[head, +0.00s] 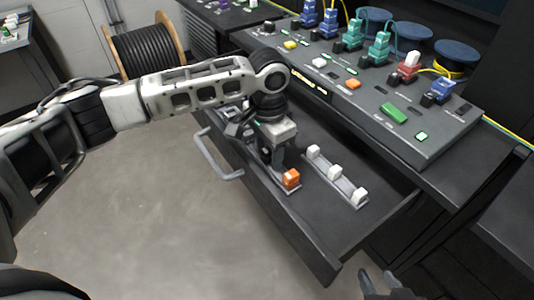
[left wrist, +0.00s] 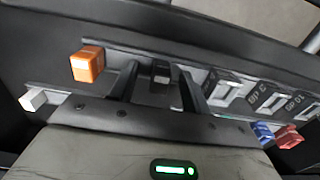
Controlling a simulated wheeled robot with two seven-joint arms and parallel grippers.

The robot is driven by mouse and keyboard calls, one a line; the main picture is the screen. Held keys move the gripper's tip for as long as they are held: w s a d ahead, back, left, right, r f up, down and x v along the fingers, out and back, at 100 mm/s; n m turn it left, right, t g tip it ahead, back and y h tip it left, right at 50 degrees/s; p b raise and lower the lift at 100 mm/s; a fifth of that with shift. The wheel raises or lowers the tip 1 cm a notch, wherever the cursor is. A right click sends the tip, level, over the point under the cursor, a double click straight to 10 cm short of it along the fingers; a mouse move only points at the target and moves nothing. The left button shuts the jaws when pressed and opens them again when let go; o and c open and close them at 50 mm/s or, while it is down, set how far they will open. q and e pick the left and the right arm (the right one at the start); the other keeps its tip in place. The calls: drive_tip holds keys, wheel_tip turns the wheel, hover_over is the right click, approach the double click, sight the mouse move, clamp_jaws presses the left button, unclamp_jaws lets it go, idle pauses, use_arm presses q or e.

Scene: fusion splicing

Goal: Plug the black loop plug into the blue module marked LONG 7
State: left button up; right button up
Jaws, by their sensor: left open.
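A small black plug (left wrist: 160,72), apparently the loop plug, sits in a rail in the open drawer. In the left wrist view my left gripper (left wrist: 160,90) is open, with one finger on each side of this plug. Whether the fingers touch it I cannot tell. In the head view my left gripper (head: 275,157) reaches down into the drawer and hides the plug. Blue modules stand on the console, two at the back (head: 329,23) and one at the right (head: 440,92). Their markings are too small to read. My right gripper (head: 382,284) is at the bottom edge, its fingers apart and empty.
An orange plug (head: 291,178) stands beside my left gripper; it also shows in the left wrist view (left wrist: 87,64). A rail with white plugs (head: 337,173) lies to the right in the drawer (head: 325,232). Green and red modules stand on the console (head: 350,75).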

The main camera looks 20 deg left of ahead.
idle(0.3)
use_arm(q)
drive_tip(key=shift+p, duration=0.7)
drive_tip(key=shift+c, duration=0.4)
clamp_jaws()
